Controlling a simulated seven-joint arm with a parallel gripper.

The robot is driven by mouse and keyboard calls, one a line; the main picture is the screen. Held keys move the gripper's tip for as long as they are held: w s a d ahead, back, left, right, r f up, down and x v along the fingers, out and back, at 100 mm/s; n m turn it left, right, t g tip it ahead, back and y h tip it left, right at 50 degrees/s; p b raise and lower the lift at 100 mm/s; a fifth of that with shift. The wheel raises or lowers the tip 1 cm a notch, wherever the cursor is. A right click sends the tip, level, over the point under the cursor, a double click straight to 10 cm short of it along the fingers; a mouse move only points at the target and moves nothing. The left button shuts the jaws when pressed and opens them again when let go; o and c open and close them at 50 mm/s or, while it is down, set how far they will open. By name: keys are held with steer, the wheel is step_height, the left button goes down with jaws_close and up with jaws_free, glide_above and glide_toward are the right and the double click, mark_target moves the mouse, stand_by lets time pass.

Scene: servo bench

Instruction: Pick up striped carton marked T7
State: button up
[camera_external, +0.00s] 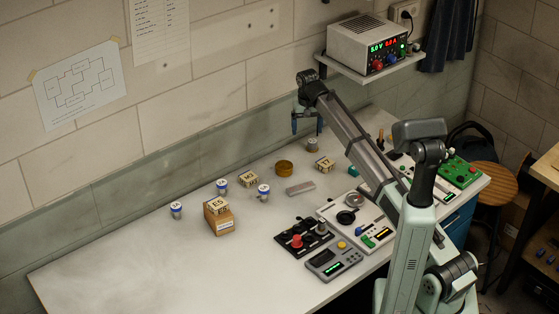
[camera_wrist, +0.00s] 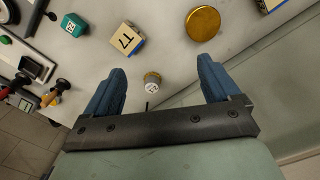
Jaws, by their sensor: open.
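The carton marked T7 (camera_external: 324,164) stands on the bench right of the amber round tin. In the wrist view the T7 carton (camera_wrist: 126,40) is beyond my fingertips, left of centre, with its pale top and black mark turned upside down. My gripper (camera_external: 307,118) is open and above the bench, toward the wall from the carton. In the wrist view my gripper (camera_wrist: 162,70) has its two blue fingers wide apart with nothing held. A small jar with a marked lid (camera_wrist: 152,79) shows between the fingers, apparently below them.
The amber tin (camera_external: 284,167) and teal block (camera_external: 353,170) flank the carton; a grey bar (camera_external: 300,188) lies in front. Cartons M3 (camera_external: 248,179) and E5 (camera_external: 219,217) stand left among several small jars. Instruments (camera_external: 334,261) fill the front right. The bench's left end is clear.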

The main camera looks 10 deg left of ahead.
steer(key=w+d+f+m, duration=0.2)
steer(key=w+d+m, duration=0.1)
steer(key=d, duration=0.5)
steer(key=m, duration=0.8)
glide_above(327, 162)
steer(key=f, duration=0.9)
steer(key=shift+d, duration=0.2)
steer(key=shift+s+a+f, duration=0.1)
steer(key=shift+a+f, duration=0.05)
steer(key=shift+f, duration=2.4)
steer(key=shift+c, duration=0.3)
steer(key=c, duration=1.1)
steer(key=shift+r, duration=0.1)
